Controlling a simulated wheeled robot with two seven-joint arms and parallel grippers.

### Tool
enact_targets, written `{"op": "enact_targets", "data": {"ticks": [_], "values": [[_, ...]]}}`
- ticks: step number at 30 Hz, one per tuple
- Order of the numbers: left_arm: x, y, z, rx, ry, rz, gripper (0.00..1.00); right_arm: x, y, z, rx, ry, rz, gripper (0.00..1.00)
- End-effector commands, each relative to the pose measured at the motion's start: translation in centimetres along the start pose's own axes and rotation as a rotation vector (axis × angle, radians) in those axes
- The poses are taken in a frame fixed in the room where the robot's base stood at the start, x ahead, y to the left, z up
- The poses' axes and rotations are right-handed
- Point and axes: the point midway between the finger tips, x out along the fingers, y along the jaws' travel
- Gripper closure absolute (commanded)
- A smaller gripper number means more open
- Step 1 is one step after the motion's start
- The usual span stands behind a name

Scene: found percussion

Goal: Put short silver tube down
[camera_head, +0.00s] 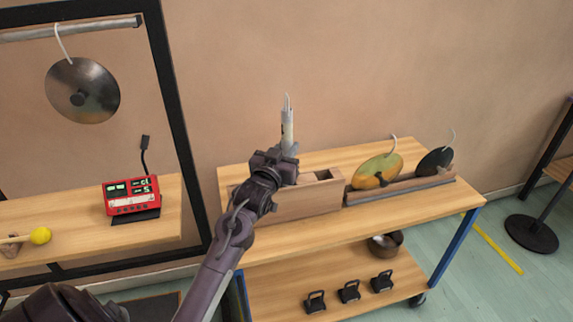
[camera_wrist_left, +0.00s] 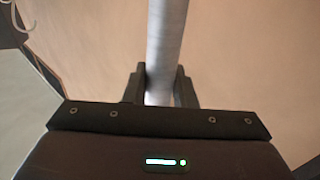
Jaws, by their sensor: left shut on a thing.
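The short silver tube (camera_head: 287,127) is upright in my left gripper (camera_head: 284,150) in the head view, with a thin pale cord or loop at its top. In the left wrist view the tube (camera_wrist_left: 165,50) runs up between the two dark fingers (camera_wrist_left: 160,87), which are shut on it. The gripper and tube appear in front of or above a wooden box (camera_head: 310,195) on the cart's top shelf; the exact height above it cannot be told. My arm hides part of the box. My right gripper is not in view.
A yellow-green disc (camera_head: 376,170) and a dark disc (camera_head: 434,161) stand in a wooden rack (camera_head: 400,188) on the cart. Black clamps and a bowl (camera_head: 384,245) are on the lower shelf. A gong (camera_head: 82,91) hangs at left above a red device (camera_head: 131,196). The cart top's front strip is clear.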

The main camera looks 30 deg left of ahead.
Motion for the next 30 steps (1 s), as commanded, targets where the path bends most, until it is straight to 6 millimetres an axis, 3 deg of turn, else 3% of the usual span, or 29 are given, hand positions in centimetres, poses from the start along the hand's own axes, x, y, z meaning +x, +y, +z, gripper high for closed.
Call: {"op": "enact_targets", "data": {"ticks": [10, 23, 24, 28, 30], "values": [[-0.3, 0.0, 4.2, 0.000, 0.000, 0.000, 1.00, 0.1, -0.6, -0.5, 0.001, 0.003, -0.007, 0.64], [-0.3, 0.0, 4.9, 0.000, 0.001, 0.000, 1.00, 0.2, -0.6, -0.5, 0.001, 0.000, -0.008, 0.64], [-0.3, 0.0, 4.8, 0.000, 0.001, 0.000, 0.71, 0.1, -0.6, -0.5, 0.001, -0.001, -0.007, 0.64], [-0.3, 0.0, 4.8, 0.000, 0.001, 0.000, 0.54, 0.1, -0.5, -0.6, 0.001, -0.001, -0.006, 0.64], [-0.3, 0.0, 4.8, 0.000, 0.001, 0.000, 0.54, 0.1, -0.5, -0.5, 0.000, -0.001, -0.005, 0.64]]}}
